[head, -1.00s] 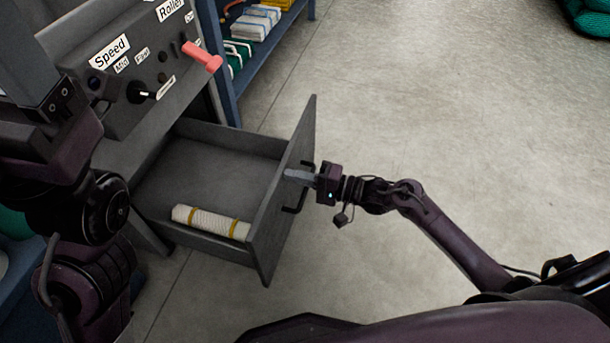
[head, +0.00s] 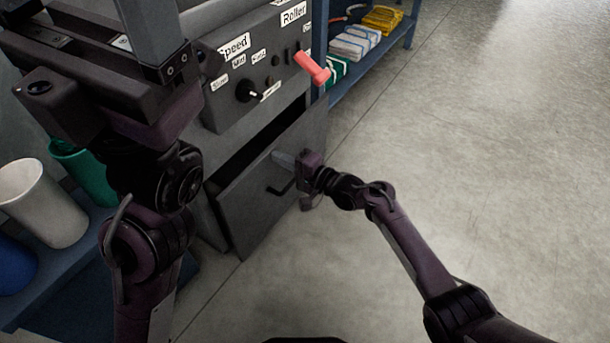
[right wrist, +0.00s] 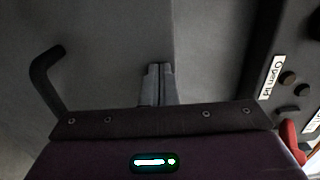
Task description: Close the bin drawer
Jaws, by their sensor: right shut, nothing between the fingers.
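In the right wrist view the closed fingers (right wrist: 158,85) point at the grey panel; contact looks likely. My left arm (head: 150,190) is at left; its fingertips cannot be made out.
The control panel (head: 225,110) has knobs and a red lever (head: 312,68) above the drawer. A blue shelf (head: 380,55) with folded nets stands behind. A white bin (head: 42,203) and a green bin (head: 85,172) stand at left. The floor at right is clear.

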